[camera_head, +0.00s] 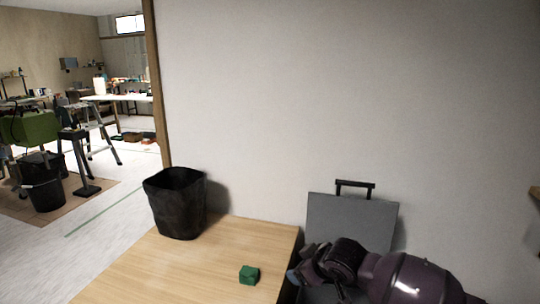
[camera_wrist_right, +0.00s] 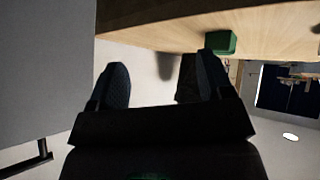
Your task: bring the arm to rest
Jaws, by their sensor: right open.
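My right arm comes in at the lower right of the head view, with its gripper (camera_head: 300,273) in front of the grey board and just right of the wooden table's edge. In the right wrist view the two dark fingers of the right gripper (camera_wrist_right: 162,82) stand wide apart with nothing between them. My left gripper is in neither view.
A small green block (camera_head: 249,275) lies on the wooden table (camera_head: 165,265); it also shows in the wrist view (camera_wrist_right: 220,41). A black bin (camera_head: 176,205) stands at the table's back left. A grey board with a dark handle (camera_head: 350,215) leans against the bare wall (camera_head: 340,90). A workshop opens at left.

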